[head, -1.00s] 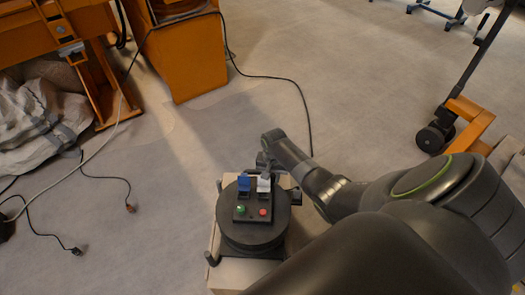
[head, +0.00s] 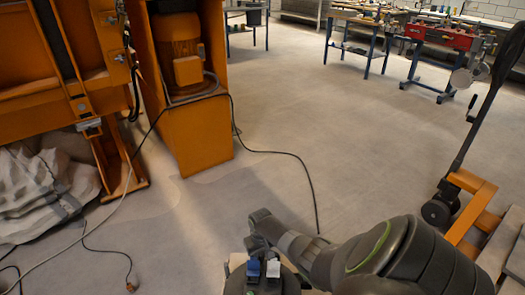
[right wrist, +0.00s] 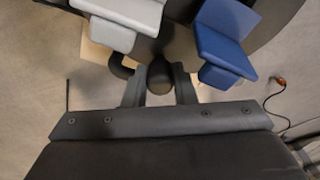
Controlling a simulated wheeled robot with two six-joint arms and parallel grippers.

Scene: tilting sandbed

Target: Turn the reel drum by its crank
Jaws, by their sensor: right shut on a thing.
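The reel drum (head: 235,283) is black and round, cut off by the bottom edge of the head view. A blue socket cover (head: 252,268) and a grey one (head: 273,268) stand on its top; both also show close up in the right wrist view, blue (right wrist: 222,40) and grey (right wrist: 122,20). My right gripper (head: 256,246) is at the drum's far side. In the right wrist view its two fingers (right wrist: 160,88) are closed around the dark crank knob (right wrist: 160,74). The rest of the crank is mostly hidden. My left gripper is not in view.
An orange machine (head: 195,130) and a pale sack (head: 35,190) stand at the left. A black cable (head: 290,157) runs over the floor behind the drum. A pallet truck (head: 460,190) is at the right. Workbenches (head: 435,60) stand far back, with open floor between.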

